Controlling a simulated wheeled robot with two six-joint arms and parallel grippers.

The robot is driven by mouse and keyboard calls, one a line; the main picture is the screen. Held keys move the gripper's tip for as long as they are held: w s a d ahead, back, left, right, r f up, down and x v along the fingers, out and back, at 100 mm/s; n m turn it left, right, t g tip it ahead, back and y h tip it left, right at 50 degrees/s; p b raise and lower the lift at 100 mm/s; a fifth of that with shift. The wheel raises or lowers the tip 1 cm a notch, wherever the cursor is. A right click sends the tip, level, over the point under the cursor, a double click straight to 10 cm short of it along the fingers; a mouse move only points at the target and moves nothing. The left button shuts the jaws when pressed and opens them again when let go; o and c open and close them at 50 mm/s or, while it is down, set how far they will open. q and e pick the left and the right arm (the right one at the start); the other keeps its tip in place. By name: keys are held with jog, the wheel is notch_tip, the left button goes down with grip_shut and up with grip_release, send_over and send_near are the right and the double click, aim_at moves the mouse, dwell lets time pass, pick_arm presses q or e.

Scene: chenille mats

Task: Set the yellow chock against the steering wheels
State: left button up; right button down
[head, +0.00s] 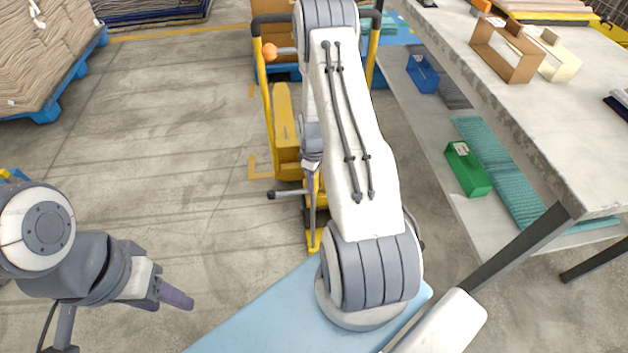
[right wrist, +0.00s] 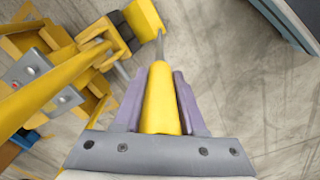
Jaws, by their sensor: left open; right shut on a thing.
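My right gripper (right wrist: 163,82) is shut on the yellow handle of the chock, seen between its purple fingers in the right wrist view. A thin grey rod runs from the handle (right wrist: 160,105) to the yellow chock block (right wrist: 145,17). The block sits right beside the black steering wheels (right wrist: 120,25) of a yellow truck; I cannot tell whether they touch. In the head view, my right arm hides much of the truck (head: 284,125), and the yellow chock (head: 314,240) shows low beside my arm. My left gripper (head: 177,296) is open and empty at the lower left.
A grey shelf table (head: 540,110) stands on the right with boxes on top; a green bin (head: 467,168) and teal mats (head: 500,165) lie on its lower shelf. A blue pallet (head: 85,65) with stacked mats is at the upper left. The concrete floor (head: 160,150) between is clear.

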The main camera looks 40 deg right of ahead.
jog(key=shift+f, duration=0.2)
dwell(0.3)
jog(key=shift+c, duration=2.4)
grip_release()
jog(key=shift+o, duration=0.4)
